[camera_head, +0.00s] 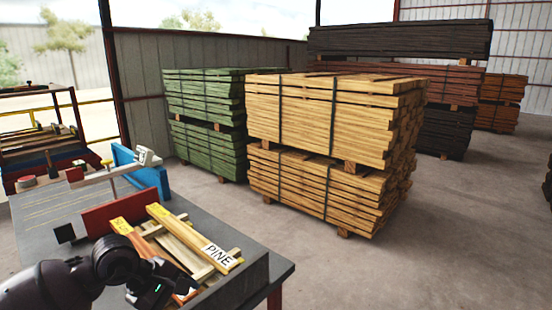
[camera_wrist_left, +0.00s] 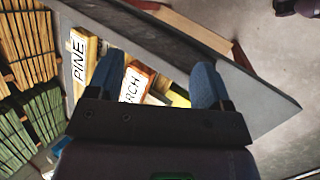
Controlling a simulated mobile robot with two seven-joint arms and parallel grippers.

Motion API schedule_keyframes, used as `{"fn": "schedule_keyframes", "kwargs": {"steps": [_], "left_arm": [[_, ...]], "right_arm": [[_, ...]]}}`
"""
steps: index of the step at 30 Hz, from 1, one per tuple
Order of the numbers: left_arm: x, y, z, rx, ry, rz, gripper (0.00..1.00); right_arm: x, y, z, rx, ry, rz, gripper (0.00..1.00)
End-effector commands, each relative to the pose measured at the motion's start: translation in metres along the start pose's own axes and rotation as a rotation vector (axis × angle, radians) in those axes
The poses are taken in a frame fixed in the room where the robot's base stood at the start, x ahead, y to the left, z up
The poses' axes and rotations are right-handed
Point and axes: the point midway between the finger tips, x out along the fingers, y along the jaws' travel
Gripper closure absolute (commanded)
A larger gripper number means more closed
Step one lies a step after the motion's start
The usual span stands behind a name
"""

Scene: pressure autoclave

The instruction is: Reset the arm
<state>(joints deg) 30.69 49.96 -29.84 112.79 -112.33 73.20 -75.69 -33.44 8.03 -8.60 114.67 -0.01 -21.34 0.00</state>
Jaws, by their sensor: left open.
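My left arm comes in from the lower left in the head view. My left gripper (camera_head: 150,288) is over the near end of the tray of boards, partly hidden by its own wrist. In the left wrist view the blue fingers of the left gripper (camera_wrist_left: 156,82) are spread apart. A board end lettered "RCH" (camera_wrist_left: 133,84) shows between and beyond them; I cannot tell any contact. The board marked PINE (camera_head: 216,256) lies beside it, and also shows in the wrist view (camera_wrist_left: 80,58). My right gripper cannot be made out.
The dark table (camera_head: 255,240) carries the boards, a red block (camera_head: 115,214) and a blue stand (camera_head: 150,172). Large lumber stacks stand behind: green (camera_head: 205,100), pale yellow (camera_head: 320,120) and dark (camera_head: 400,40). A cluttered rack (camera_head: 45,150) is at left.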

Motion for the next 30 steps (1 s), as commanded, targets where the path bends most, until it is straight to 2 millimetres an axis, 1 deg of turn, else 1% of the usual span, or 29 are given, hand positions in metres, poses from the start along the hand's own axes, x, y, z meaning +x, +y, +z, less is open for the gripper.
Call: {"fn": "schedule_keyframes", "kwargs": {"steps": [1,3,6,9,13,17,20,22,26,27,29,30], "left_arm": [[0.008,0.000,0.022,-0.065,-0.105,0.059,0.27],[0.011,0.004,0.049,-0.171,-0.247,0.144,0.27],[0.008,0.011,0.082,-0.341,-0.448,0.256,0.27],[-0.002,0.018,0.106,-0.534,-0.647,0.360,0.27],[-0.024,0.028,0.122,-0.812,-0.897,0.482,0.27],[-0.048,0.032,0.119,-1.115,-1.134,0.593,0.27],[-0.064,0.030,0.106,-1.360,-1.306,0.673,0.27],[-0.073,0.025,0.092,-1.540,-1.422,0.726,0.27],[-0.082,0.006,0.062,-1.882,-1.618,0.824,0.27],[-0.083,-0.003,0.052,-1.991,-1.675,0.854,0.27],[-0.083,-0.018,0.037,-2.155,-1.753,0.900,0.27],[-0.081,-0.030,0.027,-2.265,-1.801,0.933,0.27]], "right_arm": [[-0.001,0.000,0.002,0.001,-0.003,0.001,0.57],[-0.003,0.000,0.004,0.001,-0.008,0.001,0.57],[-0.004,0.001,0.006,0.002,-0.013,0.002,0.57],[-0.004,0.001,0.007,0.002,-0.015,0.002,0.57],[-0.005,0.001,0.009,0.002,-0.018,0.003,0.57],[-0.006,0.001,0.011,0.001,-0.021,0.003,0.57],[-0.005,0.002,0.011,0.000,-0.022,0.003,0.57],[-0.005,0.002,0.011,-0.001,-0.022,0.003,0.57],[-0.005,0.002,0.011,-0.002,-0.022,0.003,0.57],[-0.005,0.002,0.011,-0.002,-0.022,0.003,0.57],[-0.005,0.002,0.010,-0.002,-0.021,0.003,0.57],[-0.005,0.002,0.010,-0.002,-0.020,0.003,0.57]]}}
